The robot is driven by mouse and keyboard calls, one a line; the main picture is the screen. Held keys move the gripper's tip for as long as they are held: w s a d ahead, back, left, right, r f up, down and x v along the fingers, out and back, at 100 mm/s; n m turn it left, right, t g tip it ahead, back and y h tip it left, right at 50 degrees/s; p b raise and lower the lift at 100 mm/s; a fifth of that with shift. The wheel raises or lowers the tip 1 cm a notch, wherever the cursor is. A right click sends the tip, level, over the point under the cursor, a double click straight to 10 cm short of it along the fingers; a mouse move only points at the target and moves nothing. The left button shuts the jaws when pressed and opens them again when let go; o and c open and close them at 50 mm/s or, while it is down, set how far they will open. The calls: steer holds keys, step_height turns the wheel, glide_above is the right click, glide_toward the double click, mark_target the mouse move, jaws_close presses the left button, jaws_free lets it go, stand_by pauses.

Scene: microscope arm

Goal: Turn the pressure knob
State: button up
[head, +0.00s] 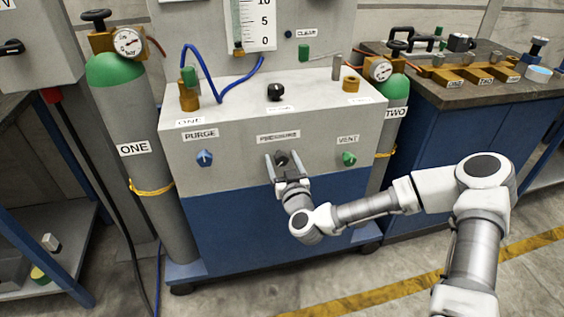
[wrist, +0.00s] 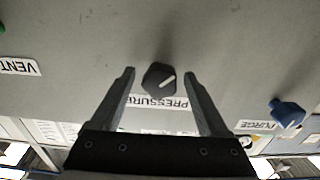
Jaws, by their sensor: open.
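The pressure knob (head: 282,158) is a black knob on the grey front panel, below the PRESSURE label (head: 278,137). In the wrist view the knob (wrist: 158,80) shows a white pointer line and lies near the middle, between and slightly beyond the two fingertips. My gripper (head: 284,160) is open in front of the panel, with one finger on each side of the knob. In the wrist view gaps show between both fingers (wrist: 159,75) and the knob, so nothing is gripped. The wrist view is upside down, and the knob partly covers its label.
A blue PURGE knob (head: 204,158) is to the left and a green VENT knob (head: 349,158) to the right on the same panel (head: 235,170). Gas cylinders ONE (head: 130,110) and TWO (head: 396,95) flank the cabinet. Another black knob (head: 274,91) is on top.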

jaws_close()
stand_by(0.4)
steer(key=shift+m+p, duration=0.3)
steer(key=shift+m, duration=0.8)
steer(key=m, duration=0.9)
steer(key=shift+m, duration=0.4)
steer(key=shift+f+m, duration=0.1)
steer(key=shift+m, duration=1.8)
